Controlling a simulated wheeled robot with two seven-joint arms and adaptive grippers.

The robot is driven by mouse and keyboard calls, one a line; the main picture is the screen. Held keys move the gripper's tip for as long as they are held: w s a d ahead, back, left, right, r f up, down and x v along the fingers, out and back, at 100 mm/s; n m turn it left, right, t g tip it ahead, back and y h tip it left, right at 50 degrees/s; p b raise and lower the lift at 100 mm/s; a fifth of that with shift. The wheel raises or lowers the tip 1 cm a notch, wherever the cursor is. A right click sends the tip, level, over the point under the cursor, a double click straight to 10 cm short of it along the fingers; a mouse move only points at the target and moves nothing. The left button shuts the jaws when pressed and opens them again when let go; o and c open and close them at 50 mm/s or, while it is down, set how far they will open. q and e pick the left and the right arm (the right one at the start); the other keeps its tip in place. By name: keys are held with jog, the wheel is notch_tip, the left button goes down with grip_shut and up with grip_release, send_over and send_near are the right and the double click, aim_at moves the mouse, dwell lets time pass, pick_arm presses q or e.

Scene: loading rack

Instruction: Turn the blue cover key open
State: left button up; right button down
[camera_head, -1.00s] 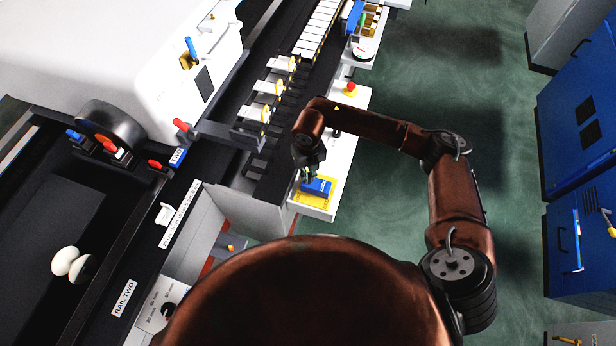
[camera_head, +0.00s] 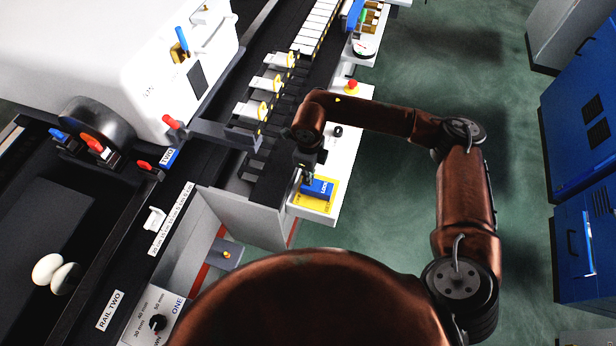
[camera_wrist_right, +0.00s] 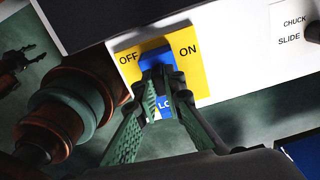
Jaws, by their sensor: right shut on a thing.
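A blue handle (camera_head: 318,188) with white lettering stands on a yellow plate (camera_head: 329,206). In the wrist view the handle (camera_wrist_right: 156,56) stands upright between the OFF and ON marks of the yellow plate (camera_wrist_right: 204,74). My right gripper (camera_head: 307,182) is shut on it, with a finger on either side in the wrist view (camera_wrist_right: 160,80); the fingers hide part of it. Another blue key (camera_head: 181,39) stands at a brass lock (camera_head: 178,53) on the white machine cover. A dark claw at the wrist view's left edge looks like my left gripper (camera_wrist_right: 30,52); its jaw opening is unclear.
A red button (camera_head: 351,85) and a black knob (camera_head: 337,131) sit on the same white panel (camera_head: 345,112).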

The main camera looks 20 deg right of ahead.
jog(key=shift+n, duration=0.6)
jog(key=c, duration=2)
grip_release()
jog(key=shift+r, duration=0.1)
notch_tip(320, 180, up, 12)
jog(key=shift+f, duration=0.1)
